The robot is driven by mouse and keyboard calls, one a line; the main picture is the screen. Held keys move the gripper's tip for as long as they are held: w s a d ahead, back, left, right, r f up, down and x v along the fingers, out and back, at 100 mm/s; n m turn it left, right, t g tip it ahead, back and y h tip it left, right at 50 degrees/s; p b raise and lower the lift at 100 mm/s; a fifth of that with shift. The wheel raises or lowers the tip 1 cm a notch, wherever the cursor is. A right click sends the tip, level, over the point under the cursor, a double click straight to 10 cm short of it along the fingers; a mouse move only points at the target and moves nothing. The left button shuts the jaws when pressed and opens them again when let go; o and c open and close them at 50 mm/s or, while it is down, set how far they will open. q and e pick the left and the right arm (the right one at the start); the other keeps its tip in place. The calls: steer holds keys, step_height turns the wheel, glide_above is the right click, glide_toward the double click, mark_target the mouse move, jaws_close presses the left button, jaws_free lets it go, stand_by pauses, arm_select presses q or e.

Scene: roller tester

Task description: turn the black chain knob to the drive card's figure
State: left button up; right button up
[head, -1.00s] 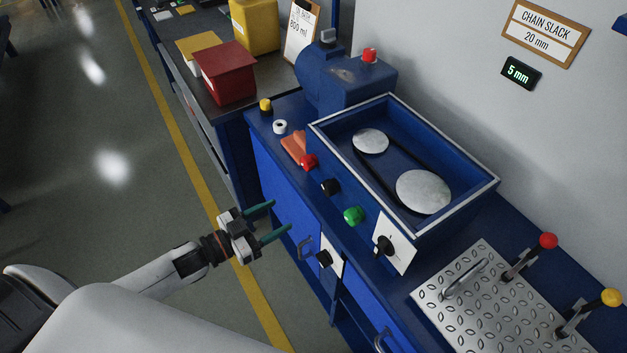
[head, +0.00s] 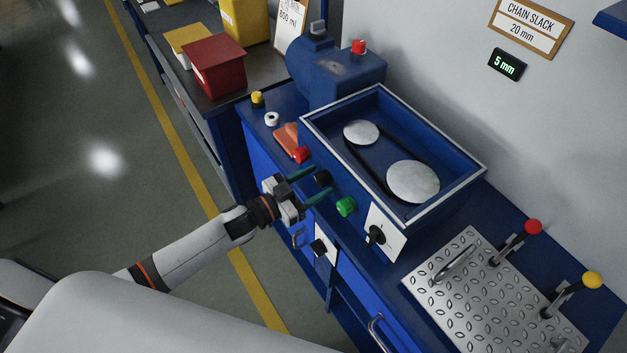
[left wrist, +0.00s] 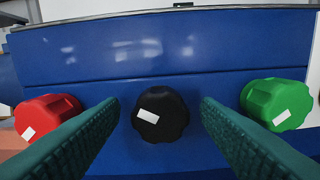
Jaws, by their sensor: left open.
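The black knob (head: 322,178) sits on the front of the blue tester, between a red knob (head: 301,155) and a green knob (head: 345,207). In the left wrist view the black knob (left wrist: 161,113) is centred, with a white mark on its face. My left gripper (head: 317,182) is open, its green fingers pointing at the black knob, one on each side in the picture. A gap shows between each fingertip and the knob. The card (head: 532,27) on the wall reads CHAIN SLACK 20 mm. The display (head: 506,64) below it reads 5 mm. My right gripper is out of view.
An open blue box (head: 470,176) holds two pale discs with a dark chain. A black selector (head: 376,235) on a white plate is to the right of the green knob. A patterned metal plate (head: 470,290) and two levers stand further right. An orange cloth (head: 285,137) lies left.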

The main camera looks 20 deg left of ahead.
arm_select(q)
steer(key=shift+c, duration=0.4)
steer(key=c, duration=0.9)
steer(key=shift+m, duration=0.3)
steer(key=m+b, duration=0.1)
steer(key=m, duration=0.4)
steer(key=shift+f, duration=0.1)
steer(key=m+b, duration=0.1)
steer(key=m, duration=0.5)
steer(key=shift+m+b, duration=0.3)
steer(key=o, duration=1)
